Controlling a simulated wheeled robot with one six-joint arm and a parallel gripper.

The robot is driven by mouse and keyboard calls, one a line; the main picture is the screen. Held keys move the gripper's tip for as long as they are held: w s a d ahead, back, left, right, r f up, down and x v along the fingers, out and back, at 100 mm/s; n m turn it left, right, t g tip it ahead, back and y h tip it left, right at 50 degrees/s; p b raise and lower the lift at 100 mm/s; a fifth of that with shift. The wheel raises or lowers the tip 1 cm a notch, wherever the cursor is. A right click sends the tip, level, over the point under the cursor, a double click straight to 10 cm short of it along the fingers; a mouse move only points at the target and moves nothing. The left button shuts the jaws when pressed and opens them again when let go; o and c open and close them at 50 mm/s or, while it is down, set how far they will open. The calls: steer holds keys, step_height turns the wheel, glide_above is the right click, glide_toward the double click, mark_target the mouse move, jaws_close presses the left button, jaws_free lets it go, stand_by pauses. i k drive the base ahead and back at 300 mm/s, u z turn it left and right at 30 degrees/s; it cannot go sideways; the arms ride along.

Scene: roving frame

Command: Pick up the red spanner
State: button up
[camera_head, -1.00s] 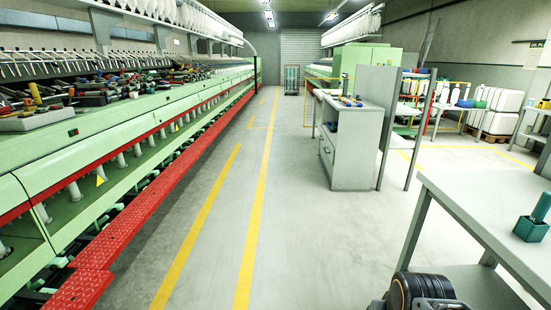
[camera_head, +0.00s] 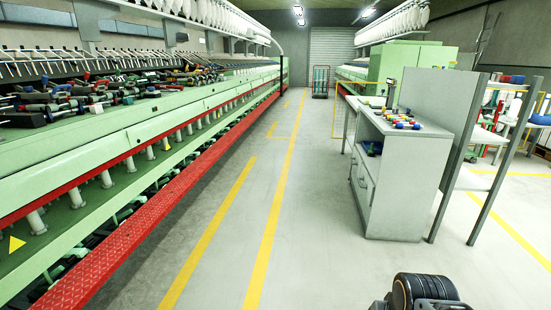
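I cannot make out a red spanner for certain. Many small tools (camera_head: 75,98), some with red parts, lie crowded on top of the long green machine (camera_head: 120,133) at the left, too small and jumbled to tell apart. Several small coloured items (camera_head: 402,123), some red, lie on top of the grey cabinet (camera_head: 405,185) at the right. A dark rounded part of my own body shows at the bottom right. My gripper is not in view.
A red step (camera_head: 150,210) runs along the machine's foot. The grey floor aisle (camera_head: 310,225) with yellow lines is clear ahead. A trolley (camera_head: 320,82) stands far down it. A grey-legged bench (camera_head: 500,180) stands right of the cabinet.

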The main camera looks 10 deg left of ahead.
mark_target(181, 87)
steer(key=u, duration=0.2)
steer(key=i, duration=2.25)
steer(key=u, duration=0.75)
steer(key=i, duration=2.55)
steer(key=u, duration=0.8)
steer(key=i, duration=1.65)
steer(key=z, duration=2)
steer(key=i, duration=1.25)
steer(key=u, duration=0.65)
